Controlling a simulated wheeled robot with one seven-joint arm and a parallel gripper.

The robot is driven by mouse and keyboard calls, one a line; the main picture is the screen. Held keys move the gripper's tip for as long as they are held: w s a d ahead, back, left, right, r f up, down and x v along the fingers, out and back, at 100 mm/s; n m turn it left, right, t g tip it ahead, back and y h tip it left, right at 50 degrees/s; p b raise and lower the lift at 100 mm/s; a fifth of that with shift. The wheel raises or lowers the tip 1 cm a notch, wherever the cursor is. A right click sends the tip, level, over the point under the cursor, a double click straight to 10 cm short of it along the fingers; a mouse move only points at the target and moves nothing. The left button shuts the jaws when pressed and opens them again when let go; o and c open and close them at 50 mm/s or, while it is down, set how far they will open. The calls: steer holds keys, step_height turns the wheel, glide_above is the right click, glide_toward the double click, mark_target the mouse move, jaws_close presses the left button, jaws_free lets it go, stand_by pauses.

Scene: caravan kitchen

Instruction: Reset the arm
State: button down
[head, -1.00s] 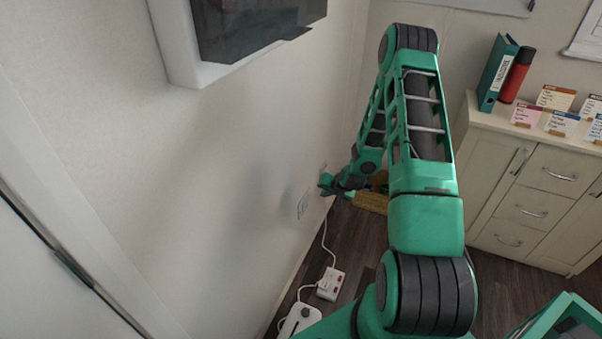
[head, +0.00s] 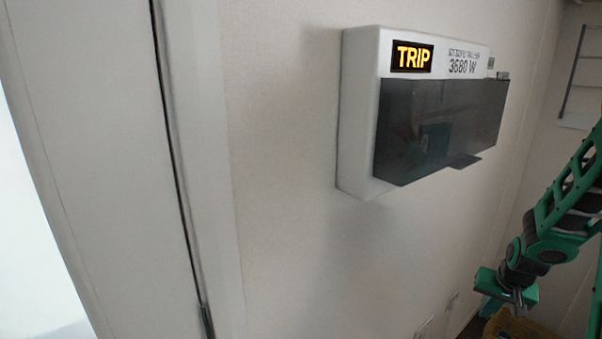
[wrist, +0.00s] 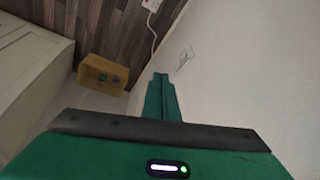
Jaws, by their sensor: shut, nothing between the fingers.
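My arm (head: 570,205) comes in from the right edge of the head view, and its wrist end hangs at the lower right near the wall. In the wrist view my gripper (wrist: 160,77) points down past the wall toward the floor. Its green fingers are together with nothing between them. In the head view the fingers are small and partly hidden by the wrist. A wall socket (wrist: 186,57) lies just right of the fingertips in the wrist view, apart from them.
A white breaker box (head: 360,110) with a dark cover (head: 440,130) hangs on the wall, showing "TRIP" and "3680 W". In the wrist view, a yellow-brown box (wrist: 103,74) stands on the wooden floor, with a white power strip (wrist: 152,5) and cabinet (wrist: 30,65) around it.

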steer(key=s+a+r+g, duration=0.1)
steer(key=s+a+r, duration=0.2)
steer(key=s+r, duration=0.3)
steer(key=s+a+r+g+y, duration=0.1)
steer(key=s+a+r, duration=0.2)
steer(key=s, duration=1)
steer(key=s+a+r+g, duration=0.1)
steer(key=s+a+r, duration=0.2)
steer(key=s+r, duration=0.5)
steer(key=shift+s+a+r+g, duration=0.2)
steer(key=shift+s+r+g, duration=0.15)
steer(key=shift+s, duration=0.55)
